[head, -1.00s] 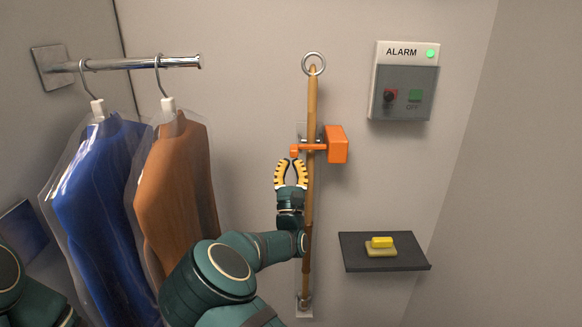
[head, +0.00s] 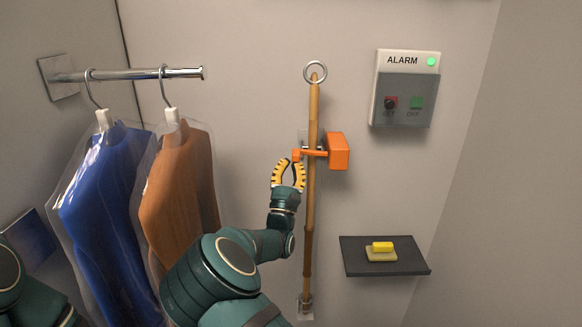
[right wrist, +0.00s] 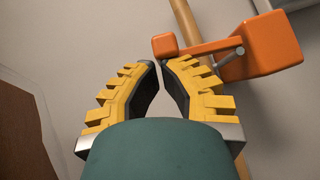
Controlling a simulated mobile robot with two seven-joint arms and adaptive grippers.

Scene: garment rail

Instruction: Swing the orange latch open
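The orange latch (head: 312,153) is a bar lying across a wooden pole (head: 314,100), with a small knob at its left end and an orange block (head: 338,151) at its right. It also shows in the right wrist view (right wrist: 205,48). My right gripper (head: 290,163) points up just below and left of the knob, left of the pole. Its yellow-ribbed fingers are parted by a narrow gap at the tips, with nothing between them. In the right wrist view the knob is just beyond the fingertips (right wrist: 161,65), apparently not gripped. My left gripper is out of view.
A blue garment (head: 100,205) and a brown garment (head: 178,190) in clear covers hang from a rail (head: 140,74) at left. An alarm box (head: 405,60) is on the wall at right. A dark shelf (head: 355,264) below holds a yellow item (head: 382,247).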

